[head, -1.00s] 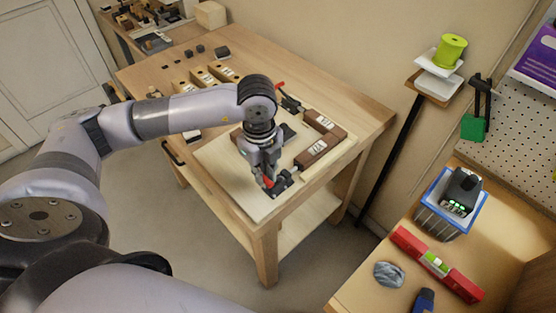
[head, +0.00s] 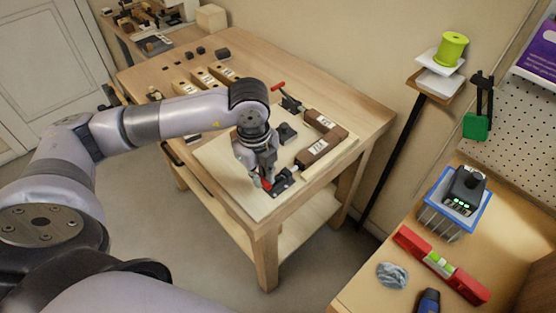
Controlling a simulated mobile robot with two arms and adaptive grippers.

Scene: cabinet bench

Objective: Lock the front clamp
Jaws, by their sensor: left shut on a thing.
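The front clamp (head: 283,183) is a dark toggle clamp with a red handle, fixed near the front edge of a pale board (head: 222,164) on the wooden bench. My left gripper (head: 266,183) points down over it and is shut on the red handle (head: 266,184), which is mostly hidden by the fingers. A second clamp (head: 290,102) with a red handle sits at the back of the board. Brown wooden blocks (head: 322,148) with white labels lie on the board beside the clamps. My right gripper is not in view.
Several labelled wooden blocks (head: 200,77) and small dark blocks (head: 222,54) stand on the bench (head: 345,92) at the back. On the right, another bench holds a red level (head: 440,264), a grey cloth (head: 391,275) and a blue-rimmed bin (head: 452,205).

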